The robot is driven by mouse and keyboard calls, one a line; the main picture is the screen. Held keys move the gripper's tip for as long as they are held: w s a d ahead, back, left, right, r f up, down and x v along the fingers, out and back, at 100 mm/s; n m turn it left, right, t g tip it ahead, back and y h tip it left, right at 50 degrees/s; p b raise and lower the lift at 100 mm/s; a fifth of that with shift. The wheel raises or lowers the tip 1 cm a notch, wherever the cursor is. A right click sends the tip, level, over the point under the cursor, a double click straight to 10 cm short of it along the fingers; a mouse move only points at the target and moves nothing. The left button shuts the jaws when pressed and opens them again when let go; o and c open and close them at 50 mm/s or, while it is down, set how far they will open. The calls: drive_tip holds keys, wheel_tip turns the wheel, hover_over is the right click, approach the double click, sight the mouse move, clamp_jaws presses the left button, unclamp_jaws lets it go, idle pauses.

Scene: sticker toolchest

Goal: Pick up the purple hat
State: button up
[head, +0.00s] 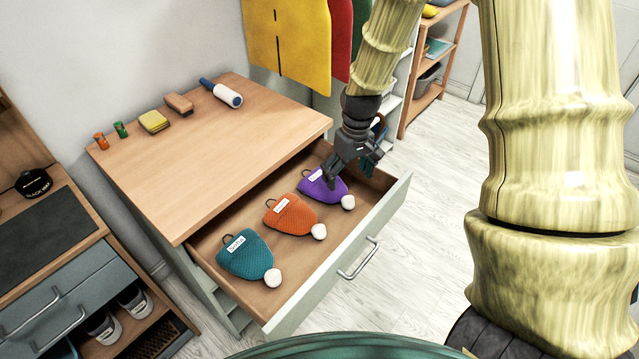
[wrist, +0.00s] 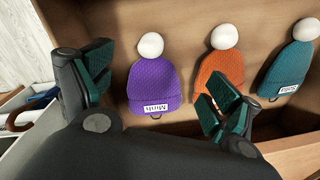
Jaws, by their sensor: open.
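The purple hat (head: 318,187) lies flat in the open drawer, at the end nearest my arm, with its white pompom toward the drawer front. My gripper (head: 352,174) is over that end of the drawer, close to the hat and partly in front of it. In the wrist view the purple hat (wrist: 153,84) with its white name label shows between the two open fingers of my gripper (wrist: 158,88). Nothing is held. Whether a finger touches the hat is not clear.
An orange hat (head: 290,215) and a teal hat (head: 246,254) lie in the same drawer (head: 205,243). The drawer front has a metal handle (head: 358,260). A lint roller (head: 222,93), a brush and a yellow sponge stand on the chest top (head: 200,150), above the drawer.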

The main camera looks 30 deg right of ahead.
sight(343, 200)
drive_tip(key=shift+a+f, duration=0.15)
drive_tip(key=shift+f, duration=2.35)
drive_tip(key=shift+a+f, duration=0.1)
drive_tip(key=shift+f, duration=2.4)
drive_tip(key=shift+c, duration=0.2)
